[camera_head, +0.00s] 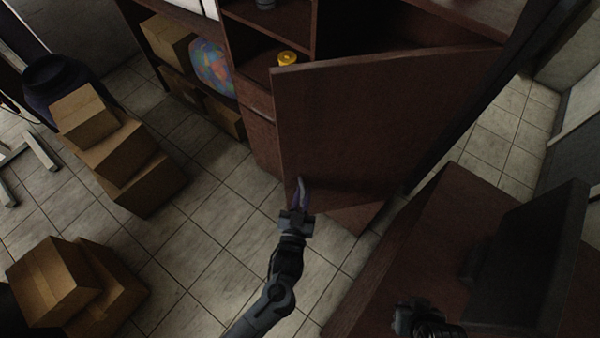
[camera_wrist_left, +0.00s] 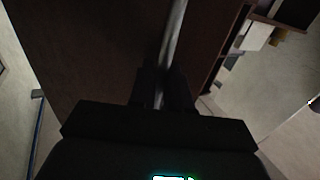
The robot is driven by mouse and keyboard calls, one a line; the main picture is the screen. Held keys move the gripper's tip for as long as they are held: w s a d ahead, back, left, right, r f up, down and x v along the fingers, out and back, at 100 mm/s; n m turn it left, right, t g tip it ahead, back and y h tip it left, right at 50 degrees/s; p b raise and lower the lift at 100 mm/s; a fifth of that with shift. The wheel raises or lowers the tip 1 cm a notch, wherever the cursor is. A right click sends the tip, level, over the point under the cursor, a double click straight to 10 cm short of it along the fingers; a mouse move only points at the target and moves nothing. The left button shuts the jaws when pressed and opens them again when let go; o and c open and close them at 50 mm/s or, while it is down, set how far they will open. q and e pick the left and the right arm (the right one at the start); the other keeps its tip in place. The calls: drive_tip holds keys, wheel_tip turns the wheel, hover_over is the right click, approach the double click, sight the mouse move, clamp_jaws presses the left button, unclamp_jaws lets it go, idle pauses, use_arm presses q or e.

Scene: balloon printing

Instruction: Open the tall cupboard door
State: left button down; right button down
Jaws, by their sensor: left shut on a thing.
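The tall cupboard door (camera_head: 345,120) is a dark reddish-brown panel. It stands swung out from the cupboard (camera_head: 250,60), with dark open space visible behind its top edge. My left gripper (camera_head: 299,195) is low at the door's near left side. In the left wrist view, the gripper (camera_wrist_left: 163,88) is shut on a grey metal bar, the door handle (camera_wrist_left: 174,35), which runs up the dark door face between the fingers. My right gripper (camera_head: 415,315) is a dark shape at the bottom, over the desk; its jaws are unclear.
A brown desk (camera_head: 420,235) with a dark monitor (camera_head: 525,260) stands at the right, close to the door. Cardboard boxes (camera_head: 120,160) are stacked on the left, with more boxes (camera_head: 60,280) at lower left. Tiled floor (camera_head: 200,260) is clear around my left arm.

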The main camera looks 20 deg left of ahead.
use_arm(q)
drive_tip(key=shift+s+d, duration=0.7)
drive_tip(key=shift+s, duration=0.1)
drive_tip(key=c, duration=1.3)
unclamp_jaws()
drive_tip(key=shift+s, duration=0.1)
drive_tip(key=shift+s+d+b, duration=0.1)
drive_tip(key=shift+s+d, duration=0.1)
drive_tip(key=shift+s, duration=1.55)
drive_tip(key=shift+s+d+b, duration=0.15)
drive_tip(key=shift+s, duration=1.6)
drive_tip(key=shift+s+d+b, duration=0.1)
drive_tip(key=shift+s+d, duration=0.1)
drive_tip(key=shift+s, duration=1.55)
drive_tip(key=shift+c, duration=0.5)
